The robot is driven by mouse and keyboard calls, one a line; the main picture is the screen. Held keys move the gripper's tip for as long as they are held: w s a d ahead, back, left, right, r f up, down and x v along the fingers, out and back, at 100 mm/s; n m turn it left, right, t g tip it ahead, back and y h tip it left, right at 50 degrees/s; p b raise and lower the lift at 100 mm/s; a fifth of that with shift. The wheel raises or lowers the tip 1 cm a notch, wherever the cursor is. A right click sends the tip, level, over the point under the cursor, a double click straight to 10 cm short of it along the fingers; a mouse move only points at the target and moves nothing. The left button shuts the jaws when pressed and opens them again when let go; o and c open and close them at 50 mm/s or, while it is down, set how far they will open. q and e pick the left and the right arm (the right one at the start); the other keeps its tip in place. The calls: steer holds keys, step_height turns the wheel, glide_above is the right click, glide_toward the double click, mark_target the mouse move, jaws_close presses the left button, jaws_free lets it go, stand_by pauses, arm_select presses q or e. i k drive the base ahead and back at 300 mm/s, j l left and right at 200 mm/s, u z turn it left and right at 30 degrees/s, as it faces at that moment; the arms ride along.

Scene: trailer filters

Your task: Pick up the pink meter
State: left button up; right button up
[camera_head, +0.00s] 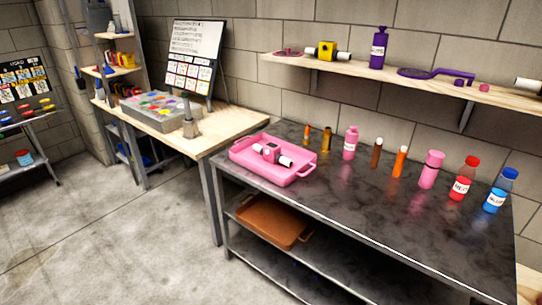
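A small pink device with white cylindrical ends (270,152) lies in a pink tray (303,178) at the left end of the dark metal table; it looks like the pink meter. Its body is small in the picture and no dial or label can be read. A similar yellow device with black and white parts (327,51) sits on the wall shelf. Neither of my grippers shows in the head view, so nothing is seen touching the pink device or the tray.
Several bottles and slim tubes, such as a pink bottle (350,143) and a blue bottle (500,190), stand along the back of the dark table (400,225). Its front is clear. An orange tray (273,220) lies on the lower shelf. A wooden table (222,128) adjoins at left.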

mark_target(276, 156)
steer(key=z, duration=0.6)
steer(key=i+j+z, duration=0.15)
steer(key=j+z, duration=0.15)
steer(key=i+j+z, duration=0.1)
steer(key=j+z, duration=0.2)
steer(key=i+j+z, duration=0.1)
steer(key=j+z, duration=0.2)
steer(key=i+j+z, duration=0.1)
steer(key=j+z, duration=0.15)
steer(key=j, duration=0.9)
